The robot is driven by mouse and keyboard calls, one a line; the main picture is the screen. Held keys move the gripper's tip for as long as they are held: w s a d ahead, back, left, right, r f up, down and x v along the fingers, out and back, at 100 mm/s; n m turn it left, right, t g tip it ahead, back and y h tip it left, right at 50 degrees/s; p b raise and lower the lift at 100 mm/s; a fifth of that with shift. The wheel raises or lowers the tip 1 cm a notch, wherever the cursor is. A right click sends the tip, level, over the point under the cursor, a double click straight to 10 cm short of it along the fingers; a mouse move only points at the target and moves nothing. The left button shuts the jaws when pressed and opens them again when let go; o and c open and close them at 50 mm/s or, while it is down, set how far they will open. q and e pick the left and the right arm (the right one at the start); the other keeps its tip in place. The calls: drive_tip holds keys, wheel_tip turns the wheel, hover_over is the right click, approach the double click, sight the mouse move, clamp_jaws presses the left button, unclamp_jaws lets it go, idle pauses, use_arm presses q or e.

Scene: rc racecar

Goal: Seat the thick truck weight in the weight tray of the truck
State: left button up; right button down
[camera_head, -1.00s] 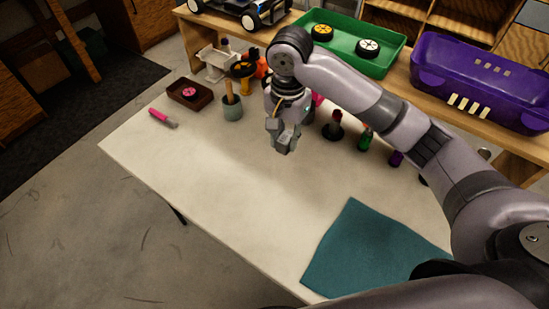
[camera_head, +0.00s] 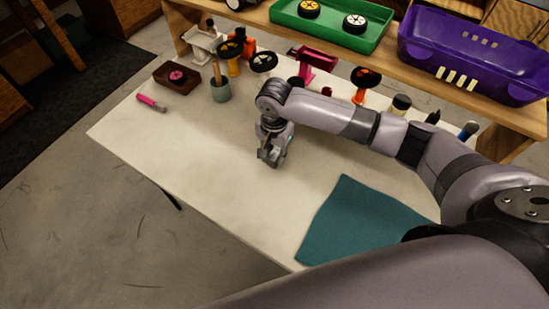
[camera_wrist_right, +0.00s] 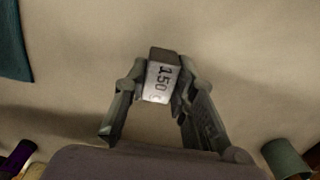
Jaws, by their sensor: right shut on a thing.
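My right gripper (camera_head: 270,158) is over the pale table, left of the teal cloth. The truck (camera_head: 238,4) is on the shelf at the top edge of the head view, nearly all cut off. Its weight tray is not visible. My left gripper is not in view.
A teal cloth (camera_head: 360,225) lies front right. The table's left middle is clear.

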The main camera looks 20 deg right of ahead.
wheel_tip(320, 180, down, 3)
drive_tip(key=shift+r, duration=0.15)
drive_tip(key=c, duration=1.3)
unclamp_jaws()
